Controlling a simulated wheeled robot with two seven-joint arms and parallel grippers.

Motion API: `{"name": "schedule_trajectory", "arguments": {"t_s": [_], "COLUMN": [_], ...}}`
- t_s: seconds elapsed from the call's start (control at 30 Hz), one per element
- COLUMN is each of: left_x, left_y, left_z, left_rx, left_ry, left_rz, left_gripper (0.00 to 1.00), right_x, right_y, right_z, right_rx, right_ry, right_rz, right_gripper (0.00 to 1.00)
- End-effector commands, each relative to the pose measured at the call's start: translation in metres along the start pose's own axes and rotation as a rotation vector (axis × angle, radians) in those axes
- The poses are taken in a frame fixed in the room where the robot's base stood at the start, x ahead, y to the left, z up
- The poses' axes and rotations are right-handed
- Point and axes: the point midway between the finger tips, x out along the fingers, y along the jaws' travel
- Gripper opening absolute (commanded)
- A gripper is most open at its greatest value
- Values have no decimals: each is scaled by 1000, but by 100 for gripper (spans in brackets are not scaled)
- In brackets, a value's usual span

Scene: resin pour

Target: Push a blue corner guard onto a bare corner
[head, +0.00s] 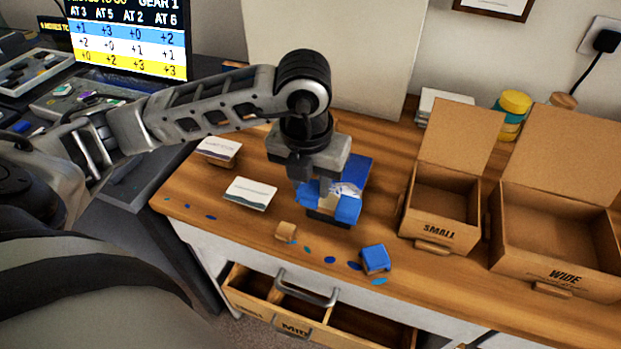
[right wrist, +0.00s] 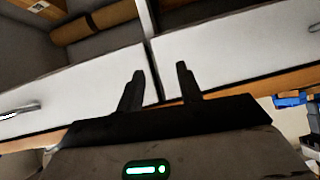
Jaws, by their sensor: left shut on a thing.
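My left gripper (head: 322,182) points down over the middle of the wooden table and is shut on a blue piece (head: 312,200), probably a corner guard; the jaws partly hide it. Right beside and below it stands a pale-topped object with blue at its edges (head: 347,209). Whether the held piece touches its corner, I cannot tell. Another blue block-like piece (head: 375,259), perhaps a corner guard, lies apart near the table's front edge. My right gripper (right wrist: 158,88) is open and empty in the right wrist view, in front of white drawer fronts.
A small tan block (head: 286,230) and several flat blue discs (head: 330,260) lie near the front edge. Two open cardboard boxes, SMALL (head: 440,232) and WIDE (head: 560,275), stand at the right. White cards (head: 250,194) lie left of the gripper. An open drawer (head: 330,315) sticks out below.

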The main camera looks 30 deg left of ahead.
Motion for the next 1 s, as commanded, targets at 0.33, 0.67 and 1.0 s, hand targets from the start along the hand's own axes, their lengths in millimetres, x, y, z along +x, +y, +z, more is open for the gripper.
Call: {"name": "schedule_trajectory", "arguments": {"t_s": [0.33, 0.67, 1.0], "left_x": [0, 6, 10], "left_y": [0, 0, 0], "left_z": [1, 0, 0], "left_rx": [0, 0, 0], "left_ry": [0, 0, 0], "left_rz": [-1, -1, -1], "left_gripper": [12, 12, 12], "right_x": [2, 6, 10], "right_y": [1, 2, 2], "right_z": [3, 8, 11], "right_rx": [-1, -1, -1], "right_ry": [-1, 0, 3], "right_rz": [1, 1, 2], "right_gripper": [36, 36, 36]}}
